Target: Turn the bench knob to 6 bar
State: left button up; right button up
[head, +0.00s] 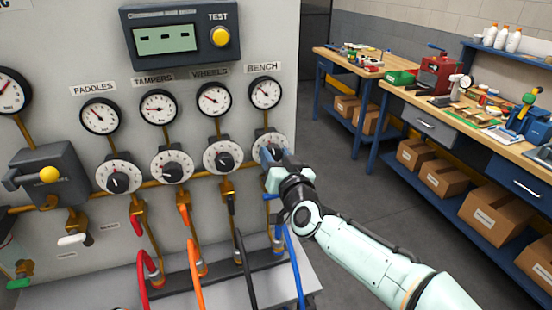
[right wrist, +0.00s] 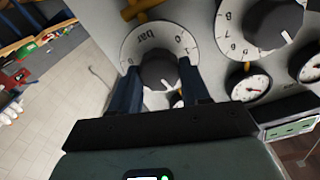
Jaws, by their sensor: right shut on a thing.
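The bench knob is the rightmost of the row of regulator knobs on the panel, under the BENCH label (head: 263,67) and its round gauge (head: 265,92). In the head view its white dial (head: 262,140) is partly covered by my right gripper (head: 270,157). In the right wrist view the dark knob (right wrist: 160,72) sits between my two fingers, with the dial marked "bar" (right wrist: 150,42) behind it. My right gripper is shut on the knob. The gauge needle is too small to read surely. My left gripper is not in view.
The wheels knob (head: 223,157) is close on the left, with the tampers and paddles knobs beyond. A blue hose (head: 294,265) and other hoses hang below. Workbenches (head: 430,105) with tools and boxes stand to the right, across open floor.

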jog(key=m+b, duration=0.1)
jog(key=m, duration=0.2)
jog(key=shift+d+f+m, duration=0.1)
jog(key=shift+m, duration=0.3)
jog(key=m+b, duration=0.1)
jog(key=m, duration=0.2)
jog(key=shift+m, duration=0.3)
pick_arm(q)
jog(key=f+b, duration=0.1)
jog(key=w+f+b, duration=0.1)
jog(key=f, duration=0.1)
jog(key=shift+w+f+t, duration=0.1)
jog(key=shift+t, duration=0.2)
pick_arm(e)
jog(key=m, duration=0.6)
jog(key=shift+m, duration=0.3)
jog(key=o, duration=1.1)
jog(key=shift+c, duration=0.2)
jog(key=shift+s, duration=0.1)
